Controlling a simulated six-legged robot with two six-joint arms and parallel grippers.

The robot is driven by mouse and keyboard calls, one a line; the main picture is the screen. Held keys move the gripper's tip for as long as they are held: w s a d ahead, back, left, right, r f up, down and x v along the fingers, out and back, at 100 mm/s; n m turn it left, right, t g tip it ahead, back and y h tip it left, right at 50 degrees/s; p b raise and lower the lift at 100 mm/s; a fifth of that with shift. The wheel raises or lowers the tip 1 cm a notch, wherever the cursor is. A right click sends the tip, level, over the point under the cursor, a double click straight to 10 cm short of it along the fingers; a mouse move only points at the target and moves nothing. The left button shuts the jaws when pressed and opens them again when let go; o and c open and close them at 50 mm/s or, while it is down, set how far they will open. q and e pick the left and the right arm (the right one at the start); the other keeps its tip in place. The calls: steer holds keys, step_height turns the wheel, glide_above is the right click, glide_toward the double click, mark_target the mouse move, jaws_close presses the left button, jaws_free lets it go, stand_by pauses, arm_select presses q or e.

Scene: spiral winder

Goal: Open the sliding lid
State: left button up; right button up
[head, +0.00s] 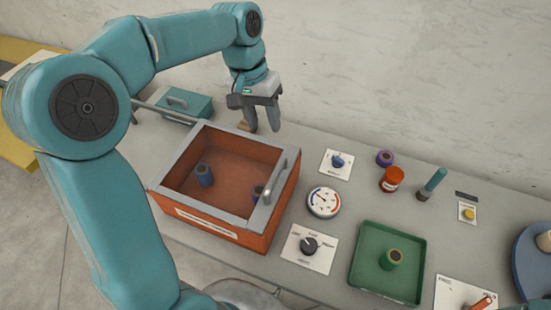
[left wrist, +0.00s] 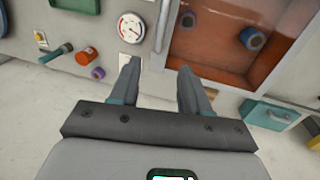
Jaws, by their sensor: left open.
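The orange box (head: 282,213) stands on the left half of the bench. Its grey-framed, see-through sliding lid (head: 178,166) covers the top, with a grey bar handle (head: 272,184) along the right side. A blue spool (head: 204,175) and a partly hidden purple spool show inside. My left gripper (head: 263,130) is open and empty, pointing down near the box's far right corner, apart from the handle. In the left wrist view, the open fingers (left wrist: 158,68) point toward the bench, with the lid frame (left wrist: 210,82) just beyond them. My right gripper is not in view.
A dial gauge (head: 323,202) and a knob plate (head: 309,246) sit right of the box. A green tray (head: 357,275) holds a green spool. A teal box (head: 190,104) stands behind left. The wall (head: 400,80) runs close behind the bench.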

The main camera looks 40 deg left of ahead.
mark_target(276, 170)
arm_select(q)
steer(key=d+f, duration=0.1)
steer(key=f, duration=0.4)
steer(key=f+p, duration=0.1)
steer(key=f, duration=0.4)
steer(key=d+f, duration=0.1)
steer(key=f, duration=0.4)
steer(key=shift+d, duration=0.35)
steer(key=shift+w+d+f, duration=0.15)
steer(key=shift+f, duration=0.3)
steer(key=shift+c, duration=0.3)
jaws_close()
